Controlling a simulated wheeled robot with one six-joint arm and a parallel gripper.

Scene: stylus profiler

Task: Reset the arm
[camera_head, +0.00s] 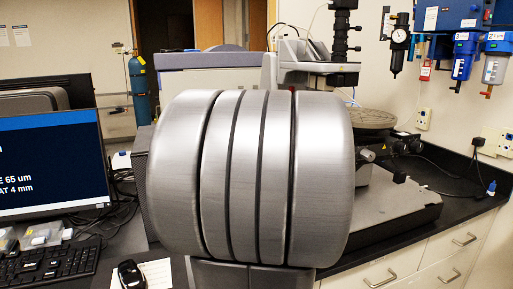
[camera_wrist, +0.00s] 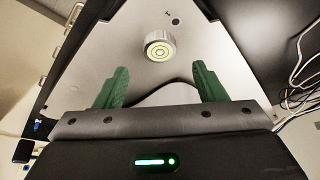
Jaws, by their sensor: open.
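My gripper (camera_wrist: 159,88) shows in the wrist view with its two green fingers spread apart and nothing between them. Beyond the fingers is the pale base plate of the profiler (camera_wrist: 120,50), with a round bubble level (camera_wrist: 159,46) set on it. In the head view a large grey ribbed part of my arm fills the middle and hides much of the profiler (camera_head: 400,205). The profiler's round stage (camera_head: 371,118) and black upright camera tube (camera_head: 340,35) show to its right. My gripper is not visible in the head view.
A monitor (camera_head: 50,165), keyboard (camera_head: 50,262) and mouse (camera_head: 131,274) stand at the left. Regulators (camera_head: 463,55) hang on the right wall. The dark counter edge (camera_head: 415,232) runs above white drawers. White cables (camera_wrist: 302,60) lie at the right in the wrist view.

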